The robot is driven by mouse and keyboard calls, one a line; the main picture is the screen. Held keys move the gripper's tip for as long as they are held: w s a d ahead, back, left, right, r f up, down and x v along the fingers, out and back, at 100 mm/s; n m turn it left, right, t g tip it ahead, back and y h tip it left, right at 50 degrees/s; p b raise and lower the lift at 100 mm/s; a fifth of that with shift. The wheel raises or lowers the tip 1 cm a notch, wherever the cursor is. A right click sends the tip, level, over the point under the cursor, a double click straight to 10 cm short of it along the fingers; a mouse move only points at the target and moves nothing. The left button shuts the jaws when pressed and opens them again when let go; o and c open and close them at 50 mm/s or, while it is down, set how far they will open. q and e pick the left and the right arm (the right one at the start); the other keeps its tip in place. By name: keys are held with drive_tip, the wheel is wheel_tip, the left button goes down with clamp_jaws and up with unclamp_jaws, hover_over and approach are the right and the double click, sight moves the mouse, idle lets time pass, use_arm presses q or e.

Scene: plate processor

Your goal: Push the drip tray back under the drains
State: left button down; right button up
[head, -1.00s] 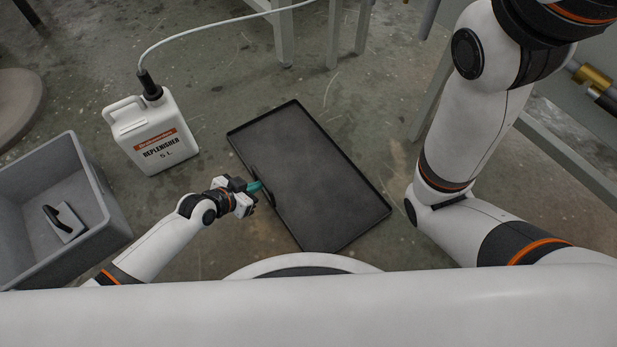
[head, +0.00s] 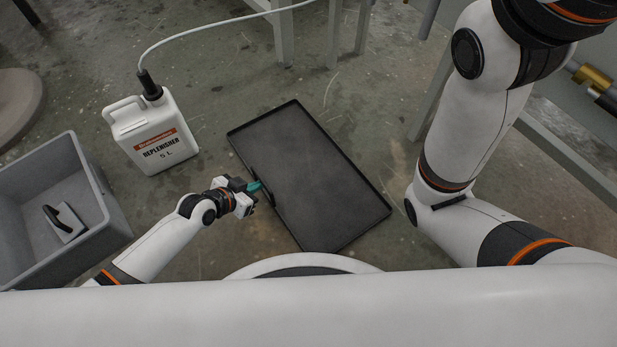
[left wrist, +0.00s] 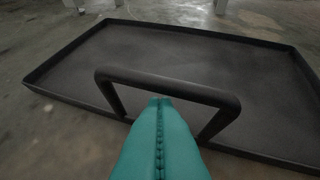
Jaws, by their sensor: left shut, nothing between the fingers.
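The black drip tray (head: 310,180) lies flat and empty on the concrete floor in the middle of the head view. Its dark bar handle (head: 267,191) stands on its near left side; the handle (left wrist: 170,84) also shows large in the left wrist view. My left gripper (head: 256,186) is shut and empty, its teal fingertips at the handle. In the left wrist view the teal fingers (left wrist: 160,105) reach to just under the handle's bar, between its two legs. I cannot tell whether they touch it. My right gripper is out of view; only its arm shows at the right.
A white replenisher jug (head: 152,130) with a hose stands left of the tray. A grey crate (head: 105,205) holding a handled block (head: 66,222) is at the far left. Pale legs (head: 335,35) stand beyond the tray's far end, with bare floor between.

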use_arm(q)
drive_tip(key=shift+w+d+b, duration=0.55)
drive_tip(key=shift+w+d, duration=1.45)
drive_tip(key=shift+w, duration=0.25)
drive_tip(key=shift+w+d+b, duration=1.05)
drive_tip(key=shift+w+d, duration=1)
drive_tip(key=shift+w, duration=0.15)
drive_tip(key=shift+w+d+b, duration=0.7)
drive_tip(key=shift+w+d, duration=0.3)
drive_tip(key=shift+w, duration=0.1)
drive_tip(key=shift+w+d+b, duration=1.9)
drive_tip(key=shift+w+d, duration=0.1)
drive_tip(key=shift+w, duration=0.25)
drive_tip(key=shift+w+d+b, duration=0.7)
drive_tip(key=shift+w+d, duration=0.3)
drive_tip(key=shift+w, duration=0.1)
drive_tip(key=f+p+v, duration=0.1)
drive_tip(key=p+v, duration=0.6)
drive_tip(key=p, duration=0.1)
drive_tip(key=shift+s+a, duration=0.3)
